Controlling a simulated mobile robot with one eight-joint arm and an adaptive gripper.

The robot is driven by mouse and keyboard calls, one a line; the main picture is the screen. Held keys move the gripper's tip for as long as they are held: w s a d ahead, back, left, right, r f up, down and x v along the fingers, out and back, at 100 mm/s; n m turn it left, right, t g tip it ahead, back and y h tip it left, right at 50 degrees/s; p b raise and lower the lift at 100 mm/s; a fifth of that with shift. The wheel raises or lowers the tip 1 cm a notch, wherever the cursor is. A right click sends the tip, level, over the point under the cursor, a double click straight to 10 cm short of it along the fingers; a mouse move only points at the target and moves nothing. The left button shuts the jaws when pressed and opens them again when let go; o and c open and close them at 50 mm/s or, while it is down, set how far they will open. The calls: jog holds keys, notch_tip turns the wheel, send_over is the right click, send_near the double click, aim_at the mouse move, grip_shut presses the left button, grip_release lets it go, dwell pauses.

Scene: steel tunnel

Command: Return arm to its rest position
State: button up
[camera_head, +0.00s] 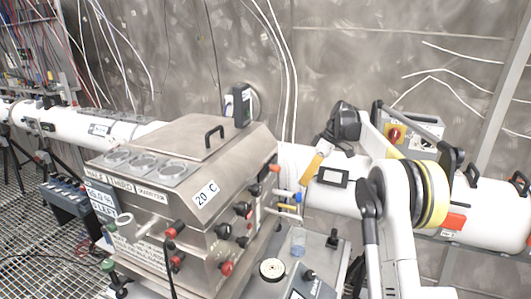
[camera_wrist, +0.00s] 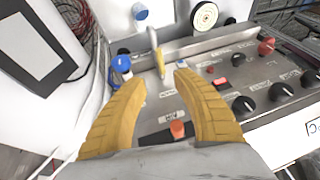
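My gripper (camera_wrist: 162,82) shows in the wrist view as two yellow curved fingers, spread apart with nothing held between them. A control panel (camera_wrist: 225,85) with black and red knobs lies beyond the fingertips. A white and yellow lever (camera_wrist: 157,50) shows beyond the gap; whether a finger touches it, I cannot tell. In the head view, my gripper's yellow fingers (camera_head: 313,166) hang near the white pipe, to the right of the steel box (camera_head: 190,165). My white arm bends up and over from the lower right.
The steel box carries knobs and colored handles on its right side. A white pipe (camera_head: 60,122) runs behind it across the tunnel. A grey unit with a red-yellow switch (camera_head: 395,133) stands behind my arm. A blue knob (camera_wrist: 121,64) is near the left finger. Grating floor shows at left.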

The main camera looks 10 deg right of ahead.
jog(key=s+a+r+m+t+h+b, duration=0.2)
jog(key=s+a+r+m, duration=0.15)
jog(key=s, duration=0.55)
jog(key=s+a+r+m+t+h+b, duration=0.1)
jog(key=s+a+r+m+b, duration=0.25)
jog(key=s, duration=0.65)
jog(key=s+a+f+m+t+h, duration=0.1)
jog(key=s+f+m, duration=0.1)
jog(key=s+f, duration=0.4)
jog(key=s+a+f+m+t+h, duration=0.1)
jog(key=s+f, duration=0.4)
jog(key=s, duration=1)
jog(key=shift+s+a+f+m+t+b, duration=0.3)
jog(key=shift+a+f+m+t+b, duration=0.15)
jog(key=shift+a+t, duration=0.3)
